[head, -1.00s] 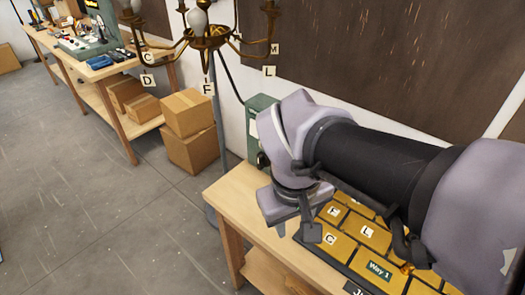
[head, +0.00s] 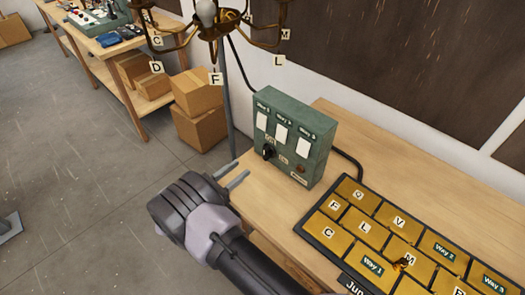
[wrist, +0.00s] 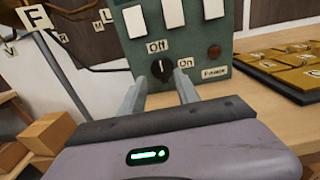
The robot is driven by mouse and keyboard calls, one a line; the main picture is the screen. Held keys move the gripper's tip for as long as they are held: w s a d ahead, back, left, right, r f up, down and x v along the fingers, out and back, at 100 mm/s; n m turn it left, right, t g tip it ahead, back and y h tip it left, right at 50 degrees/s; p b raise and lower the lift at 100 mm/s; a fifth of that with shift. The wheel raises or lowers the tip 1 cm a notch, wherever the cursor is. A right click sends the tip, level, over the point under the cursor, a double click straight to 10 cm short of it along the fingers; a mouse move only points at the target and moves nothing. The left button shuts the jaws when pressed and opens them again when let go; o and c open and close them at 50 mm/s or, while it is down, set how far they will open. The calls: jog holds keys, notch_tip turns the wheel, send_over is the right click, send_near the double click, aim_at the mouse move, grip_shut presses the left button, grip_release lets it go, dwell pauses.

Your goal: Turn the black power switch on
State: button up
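The black power switch (head: 268,152) is a round knob on the front of a green control box (head: 290,140) standing on the bench. In the wrist view the black power switch (wrist: 162,70) sits below the "Off" label and left of the "On" label. Its pale mark points up, towards "Off". My gripper (head: 238,174) is in front of the box, at the bench's left end, pointing at it. In the wrist view my gripper (wrist: 160,88) is open and empty, its fingers either side of the knob's line, apparently short of it.
A board of lettered brass-coloured tiles (head: 365,228) lies on the bench (head: 335,120) right of the box. A chandelier (head: 215,28) with letter tags hangs behind on the left. Cardboard boxes (head: 197,108) stand beyond the bench.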

aim_at(264, 150)
jog(key=b+x, duration=0.1)
jog(key=x, duration=1)
jog(key=shift+w+d, duration=0.1)
jog(key=shift+w, duration=0.05)
grip_shut()
